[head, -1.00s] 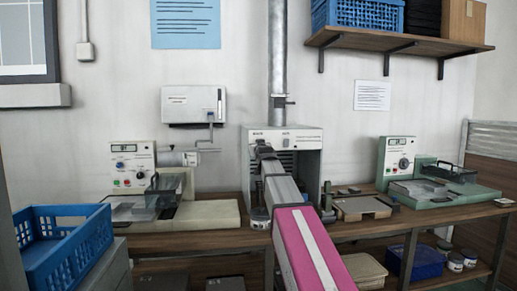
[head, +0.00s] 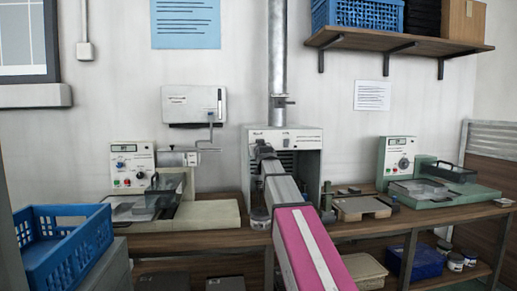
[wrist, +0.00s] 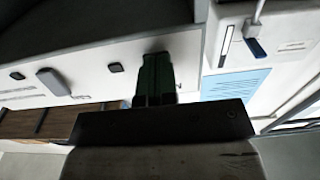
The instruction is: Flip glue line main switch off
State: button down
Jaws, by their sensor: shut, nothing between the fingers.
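The grey-white cabinet (head: 310,137) under the duct has labels and small controls on its upper front, too small to read in the head view. In the wrist view its panel (wrist: 90,45) shows a grey rounded lever (wrist: 55,82) and two small black squares, one on each side of the lever. My gripper (head: 262,148) is in front of the cabinet's upper left front. Its dark green fingers (wrist: 155,80) are together and empty, close to the panel and to one side of the lever. I cannot tell whether they touch the panel, or which control is the glue line main switch.
Machines with knobs and buttons stand on the bench to the left (head: 132,165) and right (head: 396,155). A wall box (head: 194,104) with a lever hangs at upper left. A blue crate (head: 62,240) is at front left. A shelf (head: 400,42) is at upper right.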

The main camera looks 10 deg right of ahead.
jog(key=shift+w, duration=0.8)
jog(key=s, duration=1.5)
jog(key=shift+s+f, duration=0.3)
jog(key=shift+s, duration=0.1)
